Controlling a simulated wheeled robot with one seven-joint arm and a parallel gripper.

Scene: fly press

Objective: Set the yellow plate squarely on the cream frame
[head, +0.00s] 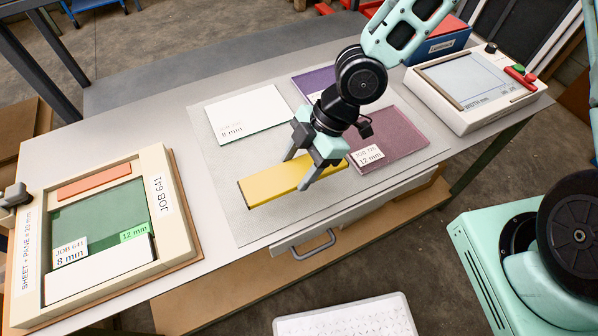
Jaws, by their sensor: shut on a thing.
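The yellow plate (265,188) is a long flat bar with a dark end, in the middle of the table. My gripper (298,172) comes down from above and is shut across the plate, toward its right part. I cannot tell whether the plate touches the mat or is just above it. The cream frame (179,236) is at the left, apart from the plate. It is marked JOB 641 and holds a green sheet (95,212), an orange strip (94,181) and a white strip (98,272). Labels reading 8 mm and 12 mm lie inside it.
A pale mat (232,222) carries a white 8 mm sheet (246,112), a purple sheet (314,82) and a mauve sheet (398,139) behind the plate. A cream device (478,113) and a box (437,47) stand at the right. Bare table lies between mat and frame.

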